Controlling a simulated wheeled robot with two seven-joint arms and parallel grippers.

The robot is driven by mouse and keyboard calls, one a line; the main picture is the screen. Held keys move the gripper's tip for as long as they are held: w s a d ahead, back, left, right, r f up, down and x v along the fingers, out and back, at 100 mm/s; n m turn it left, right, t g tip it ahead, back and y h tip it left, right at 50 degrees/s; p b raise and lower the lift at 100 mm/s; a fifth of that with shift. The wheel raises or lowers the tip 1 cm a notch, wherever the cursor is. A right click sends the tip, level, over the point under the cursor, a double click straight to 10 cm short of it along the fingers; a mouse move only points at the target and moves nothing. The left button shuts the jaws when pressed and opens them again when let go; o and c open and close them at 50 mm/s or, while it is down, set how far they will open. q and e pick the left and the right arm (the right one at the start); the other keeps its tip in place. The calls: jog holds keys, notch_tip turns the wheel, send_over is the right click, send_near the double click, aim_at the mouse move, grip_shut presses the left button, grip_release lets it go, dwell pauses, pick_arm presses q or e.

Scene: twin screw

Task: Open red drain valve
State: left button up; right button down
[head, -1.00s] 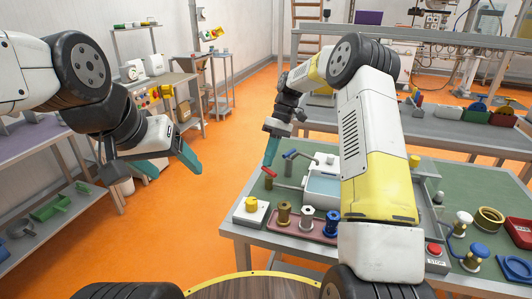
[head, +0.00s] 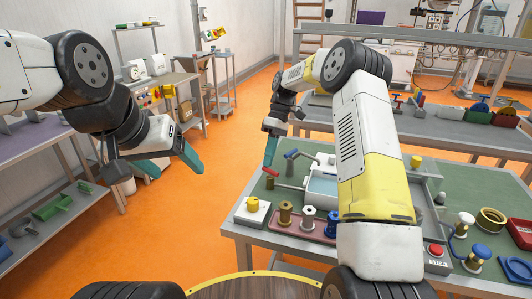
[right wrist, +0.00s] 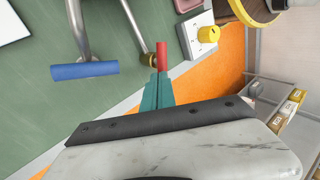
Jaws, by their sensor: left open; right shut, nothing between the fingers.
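The red drain valve handle (head: 270,171) is at the left edge of the green-topped table, beside the clear-sided basin (head: 322,188). In the right wrist view the red handle (right wrist: 161,56) stands out from a brass fitting (right wrist: 148,59). My right gripper (head: 267,163) points down at it with its teal fingers shut and empty. In the right wrist view its fingertips (right wrist: 160,76) meet the lower end of the red handle; I cannot tell whether they press on it. My left gripper (head: 172,163) is open and empty over the floor, left of the table.
A blue lever (right wrist: 84,70) on a metal pipe is near the red handle. A white box with a yellow knob (head: 252,206) and a tray of fittings (head: 296,231) are at the front. A red stop button (head: 436,250) is on the right. The orange floor left of the table is clear.

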jog(key=shift+s+a+f+n, duration=0.1)
jog(key=shift+a+n, duration=0.1)
jog(key=shift+n, duration=0.3)
dwell(0.9)
